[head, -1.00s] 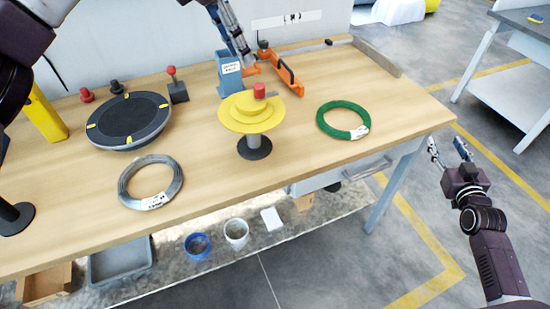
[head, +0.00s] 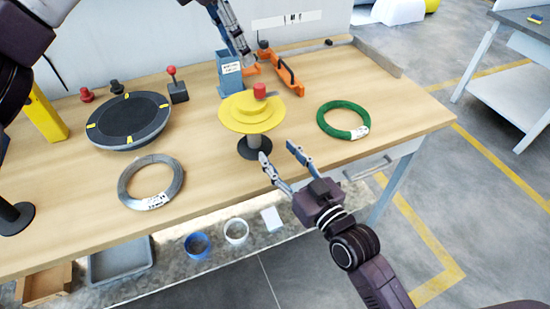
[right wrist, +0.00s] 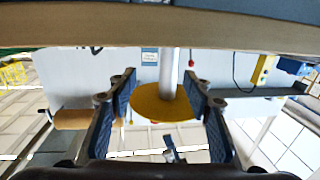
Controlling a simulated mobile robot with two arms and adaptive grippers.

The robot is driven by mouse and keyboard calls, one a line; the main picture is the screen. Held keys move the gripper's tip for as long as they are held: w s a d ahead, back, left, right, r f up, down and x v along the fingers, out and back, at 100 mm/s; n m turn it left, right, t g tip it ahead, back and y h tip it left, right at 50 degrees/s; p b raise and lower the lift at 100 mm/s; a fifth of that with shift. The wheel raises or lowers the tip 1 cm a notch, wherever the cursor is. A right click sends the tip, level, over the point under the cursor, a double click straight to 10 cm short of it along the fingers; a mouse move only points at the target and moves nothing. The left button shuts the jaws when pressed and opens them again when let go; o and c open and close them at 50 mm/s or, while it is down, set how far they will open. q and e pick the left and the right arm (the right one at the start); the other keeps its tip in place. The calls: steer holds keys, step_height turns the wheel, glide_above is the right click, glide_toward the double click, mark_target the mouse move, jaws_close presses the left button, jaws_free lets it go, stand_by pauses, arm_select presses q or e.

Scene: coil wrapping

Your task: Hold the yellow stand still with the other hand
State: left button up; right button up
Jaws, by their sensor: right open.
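The yellow stand (head: 233,118) has a round two-step yellow top with a red knob (head: 259,90), a grey post and a dark round base. It stands upright on the table. My right gripper (head: 277,150) is open and empty at the table's front edge, its fingers pointing toward the stand's post, apart from it. In the right wrist view, which looks inverted, the yellow disc (right wrist: 150,103) and pale post (right wrist: 169,70) appear between the spread fingers (right wrist: 160,86). My left gripper (head: 242,45) is above and behind the stand, near the blue box; its jaw gap is unclear.
A green coil (head: 326,122) lies right of the stand, a grey wire coil (head: 174,186) at front left. A blue box (head: 229,78) and orange tool (head: 289,78) are behind. A black turntable (head: 128,117) is left. Bare table lies between stand and grey coil.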

mark_target(257, 139)
steer(key=shift+s+a, duration=0.25)
steer(key=shift+a, duration=0.35)
steer(key=shift+w+a, duration=0.15)
steer(key=shift+a, duration=0.1)
steer(key=x, duration=0.7)
steer(key=shift+w+a+f, duration=0.1)
steer(key=shift+c, duration=0.5)
jaws_close()
